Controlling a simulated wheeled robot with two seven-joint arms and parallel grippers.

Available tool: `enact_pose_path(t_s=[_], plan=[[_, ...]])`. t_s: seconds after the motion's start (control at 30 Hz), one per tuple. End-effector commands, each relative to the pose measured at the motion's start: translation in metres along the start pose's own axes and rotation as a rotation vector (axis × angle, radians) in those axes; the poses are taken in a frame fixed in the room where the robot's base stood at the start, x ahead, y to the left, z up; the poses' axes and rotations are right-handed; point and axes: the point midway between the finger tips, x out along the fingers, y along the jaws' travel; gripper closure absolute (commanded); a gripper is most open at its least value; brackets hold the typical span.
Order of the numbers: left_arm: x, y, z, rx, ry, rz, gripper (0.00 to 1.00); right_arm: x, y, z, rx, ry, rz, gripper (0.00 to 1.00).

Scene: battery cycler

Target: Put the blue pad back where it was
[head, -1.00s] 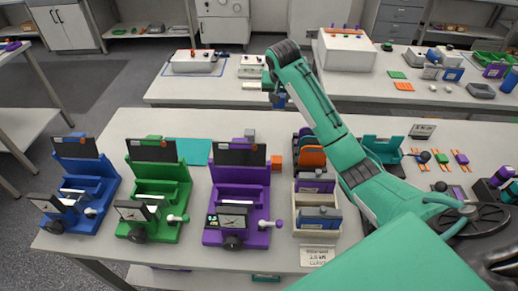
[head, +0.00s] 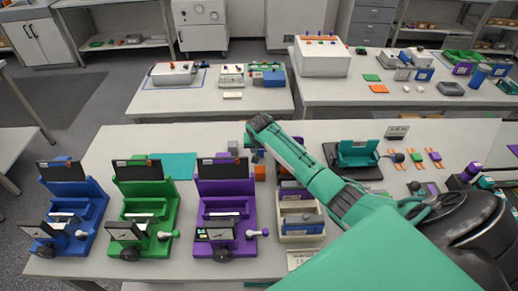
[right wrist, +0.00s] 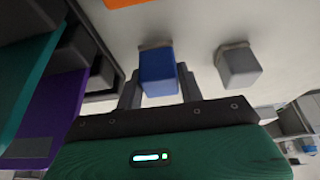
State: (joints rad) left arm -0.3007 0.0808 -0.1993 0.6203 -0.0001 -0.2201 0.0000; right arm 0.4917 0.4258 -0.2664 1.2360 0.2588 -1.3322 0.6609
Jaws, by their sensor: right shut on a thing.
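The blue pad (right wrist: 158,72) shows in the right wrist view as a small blue block between the two dark fingers. My right gripper (right wrist: 159,88) is shut on it. The pad's far end is close to the pale table top; I cannot tell whether it touches. In the head view my right gripper (head: 257,157) is low over the table, behind the purple cycler and close to a grey block (head: 233,147) and an orange block (head: 260,174). The arm mostly hides the pad there. The grey block (right wrist: 238,66) stands apart beside the gripper in the wrist view. My left gripper is out of view.
Blue (head: 70,207), green (head: 148,205) and purple (head: 226,207) cyclers stand along the front table. A teal mat (head: 173,166) lies behind them. A pale bin (head: 301,227) with upright pads stands right of the purple cycler, under my arm.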

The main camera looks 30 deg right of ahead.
Motion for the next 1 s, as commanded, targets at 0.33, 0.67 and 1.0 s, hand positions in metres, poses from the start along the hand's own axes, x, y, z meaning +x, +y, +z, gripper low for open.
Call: enact_pose_path(t_s=[0.33,0.67,1.0], plan=[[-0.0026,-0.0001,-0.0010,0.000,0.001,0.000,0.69,0.0100,0.0002,0.0039,0.000,0.001,0.000,0.80],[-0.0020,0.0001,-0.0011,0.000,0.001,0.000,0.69,0.0125,0.0004,0.0050,0.000,0.001,0.000,0.40],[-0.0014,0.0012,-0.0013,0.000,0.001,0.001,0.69,0.0062,-0.0002,0.0035,0.000,0.003,-0.002,0.40]])
